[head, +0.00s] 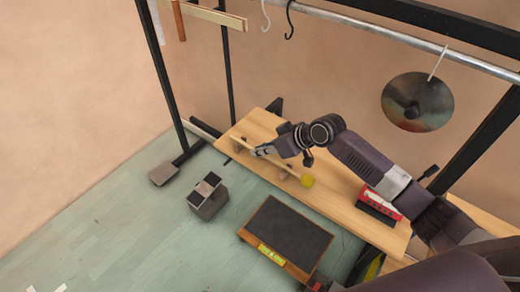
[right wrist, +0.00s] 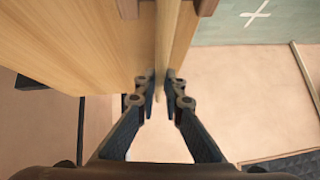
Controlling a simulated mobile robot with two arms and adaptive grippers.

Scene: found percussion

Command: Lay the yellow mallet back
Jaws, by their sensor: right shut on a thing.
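The yellow mallet has a yellow head (head: 307,181) and a pale wooden stick that runs up-left along the near edge of the wooden bench (head: 340,193). My right gripper (head: 258,151) is at the stick's far part, away from the head. In the right wrist view its fingers (right wrist: 162,84) are shut on the stick (right wrist: 166,40). The stick lies in line with small wooden rests on the bench, one a brown bracket (right wrist: 128,8) seen on both sides of the stick. I cannot tell whether the stick touches them. My left gripper is out of view.
A red and white box-like thing (head: 384,201) lies at the bench's right part. A dark-topped board (head: 287,236) and a grey block (head: 207,196) stand in front. A cymbal (head: 418,102) and hooks hang from the rail above.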

